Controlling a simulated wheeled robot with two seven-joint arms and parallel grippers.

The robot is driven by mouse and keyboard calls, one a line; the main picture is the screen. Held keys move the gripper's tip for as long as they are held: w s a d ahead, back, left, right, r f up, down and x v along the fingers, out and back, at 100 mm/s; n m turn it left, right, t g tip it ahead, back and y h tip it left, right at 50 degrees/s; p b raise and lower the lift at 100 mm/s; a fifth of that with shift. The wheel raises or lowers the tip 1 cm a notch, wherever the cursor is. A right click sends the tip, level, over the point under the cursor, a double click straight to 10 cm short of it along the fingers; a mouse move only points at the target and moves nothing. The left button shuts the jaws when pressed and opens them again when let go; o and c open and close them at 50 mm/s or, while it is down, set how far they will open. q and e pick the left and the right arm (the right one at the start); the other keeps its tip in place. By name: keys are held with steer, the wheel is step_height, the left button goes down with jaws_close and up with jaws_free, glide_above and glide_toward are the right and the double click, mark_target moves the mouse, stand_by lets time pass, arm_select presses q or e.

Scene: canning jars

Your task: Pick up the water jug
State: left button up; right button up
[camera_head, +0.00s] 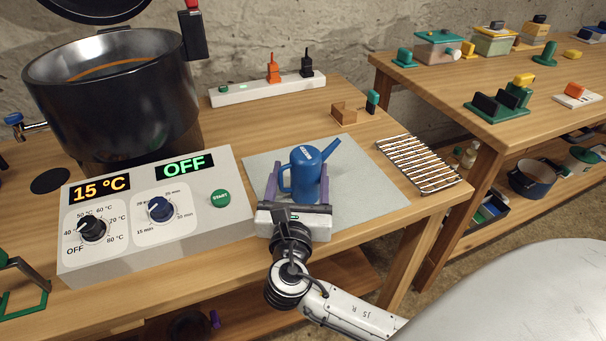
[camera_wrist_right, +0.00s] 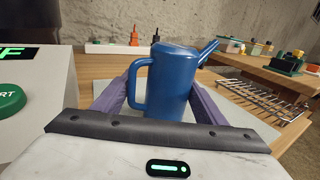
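The blue water jug (camera_head: 306,178) stands upright on the grey mat (camera_head: 361,172) on the workbench, its spout pointing right and its handle on the left. My right gripper (camera_head: 298,188) is open, with its purple fingers on either side of the jug. In the right wrist view the jug (camera_wrist_right: 170,85) is between the fingers (camera_wrist_right: 160,92), the handle near the left finger and the body close to the right finger. Contact with the fingers cannot be made out.
A control box (camera_head: 155,215) with dials, reading 15 °C and OFF, stands left of the jug. A large dark pot (camera_head: 110,100) is behind it. A wire rack (camera_head: 418,163) lies to the right. A power strip (camera_head: 250,92) is at the back. Mat space right of the jug is clear.

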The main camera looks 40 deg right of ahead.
mark_target(300, 152)
steer(key=c, duration=0.3)
